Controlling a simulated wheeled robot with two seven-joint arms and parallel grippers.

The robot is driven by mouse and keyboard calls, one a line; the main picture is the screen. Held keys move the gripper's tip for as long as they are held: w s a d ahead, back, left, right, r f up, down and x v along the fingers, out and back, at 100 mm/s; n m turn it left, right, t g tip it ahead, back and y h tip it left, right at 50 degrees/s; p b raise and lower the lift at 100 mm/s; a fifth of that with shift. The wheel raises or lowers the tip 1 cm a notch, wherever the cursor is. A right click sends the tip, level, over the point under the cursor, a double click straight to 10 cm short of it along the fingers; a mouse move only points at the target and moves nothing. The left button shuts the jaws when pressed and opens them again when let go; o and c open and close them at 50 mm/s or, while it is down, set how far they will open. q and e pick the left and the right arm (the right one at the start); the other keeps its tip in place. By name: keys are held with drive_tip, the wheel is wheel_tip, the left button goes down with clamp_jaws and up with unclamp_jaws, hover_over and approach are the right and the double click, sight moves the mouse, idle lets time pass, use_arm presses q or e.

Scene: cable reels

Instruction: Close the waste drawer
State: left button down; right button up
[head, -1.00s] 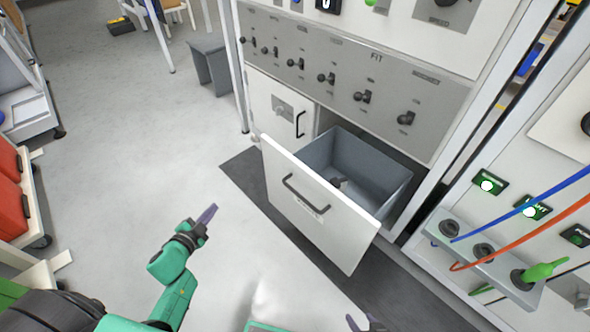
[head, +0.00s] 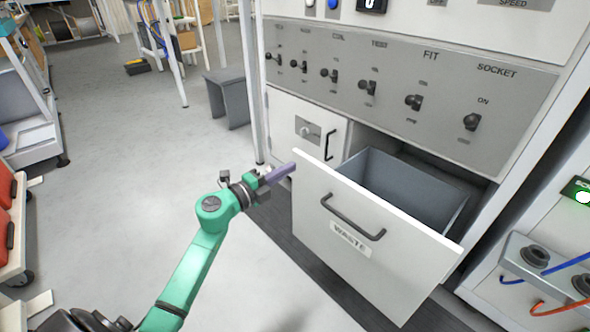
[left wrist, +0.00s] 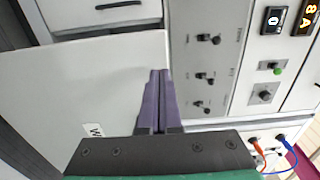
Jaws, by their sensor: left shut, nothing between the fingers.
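The waste drawer (head: 405,265) is pulled out of the white cabinet, with a white front, a dark bar handle (head: 352,217) and a WASTE label. Its grey bin (head: 400,185) shows behind the front. My left gripper (head: 283,172) has purple fingers, shut and empty, by the upper left corner of the drawer front; I cannot tell whether they touch it. In the left wrist view the shut fingers (left wrist: 158,100) appear in front of the white drawer front (left wrist: 90,90). My right gripper is not in view.
A small closed door (head: 300,130) with a handle sits left of the drawer. A panel of several knobs (head: 400,95) is above it. A socket block with blue and orange cables (head: 545,260) is at the right.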

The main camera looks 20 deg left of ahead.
sight(303, 161)
use_arm(q)
drive_tip(key=shift+x, duration=1.2)
drive_tip(key=shift+w, duration=0.25)
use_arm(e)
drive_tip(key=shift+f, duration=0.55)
use_arm(q)
drive_tip(key=shift+w+d, duration=0.1)
